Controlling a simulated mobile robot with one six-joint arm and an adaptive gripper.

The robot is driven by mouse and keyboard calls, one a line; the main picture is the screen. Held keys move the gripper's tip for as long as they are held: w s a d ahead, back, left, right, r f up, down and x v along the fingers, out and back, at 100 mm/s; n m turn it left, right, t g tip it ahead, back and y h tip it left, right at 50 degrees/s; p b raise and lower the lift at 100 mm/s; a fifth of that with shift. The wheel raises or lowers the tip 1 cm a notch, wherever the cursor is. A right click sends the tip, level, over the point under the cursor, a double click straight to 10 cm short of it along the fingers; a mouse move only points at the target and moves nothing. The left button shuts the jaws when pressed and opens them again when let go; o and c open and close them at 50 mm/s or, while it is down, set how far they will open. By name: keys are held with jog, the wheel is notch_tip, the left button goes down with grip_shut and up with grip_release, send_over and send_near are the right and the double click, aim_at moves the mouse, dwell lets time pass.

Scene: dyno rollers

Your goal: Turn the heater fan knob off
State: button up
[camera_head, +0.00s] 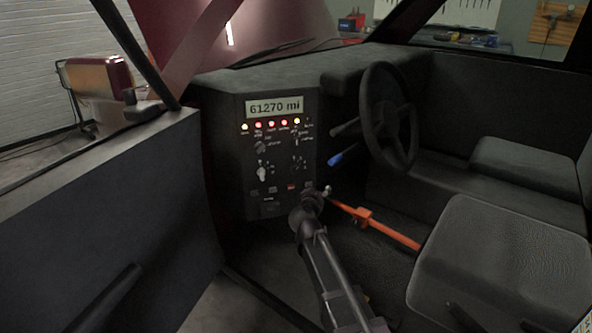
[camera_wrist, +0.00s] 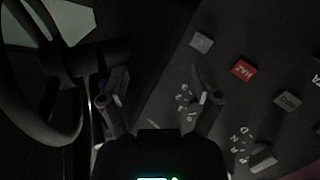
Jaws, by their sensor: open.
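The dashboard panel (camera_head: 275,150) stands in the middle of the head view. The likely heater fan knob (camera_head: 298,163) is the dark one at its lower right, above the red button. In the wrist view the knob (camera_wrist: 204,98) has a scale of numbers around it. My right finger partly overlaps it there, so its setting and any contact cannot be told. My gripper (camera_head: 317,192) is in front of the panel's lower right edge in the head view. In the wrist view my gripper (camera_wrist: 158,82) is open, its two fingers wide apart with nothing visible held between them.
A lettered gear knob (camera_wrist: 262,157) and a red HAZ button (camera_wrist: 243,69) are close by on the panel. The steering wheel (camera_head: 388,115) and a blue-tipped stalk (camera_head: 345,155) are to the right. An orange-red bar (camera_head: 390,230) crosses towards the seat (camera_head: 490,265). The open door (camera_head: 100,220) stands left.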

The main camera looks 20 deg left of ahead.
notch_tip(320, 180, up, 3)
jog(key=s+n+y, duration=0.2)
jog(key=n+y, duration=0.2)
jog(key=n+g+y+p, duration=0.1)
jog(key=n+g+y, duration=0.1)
jog(key=n+y, duration=0.45)
send_near(296, 170)
jog(key=shift+v, duration=1.95)
jog(key=x, duration=1.3)
jog(key=shift+w+a+r, duration=0.1)
jog(key=shift+w+a, duration=0.2)
grip_shut()
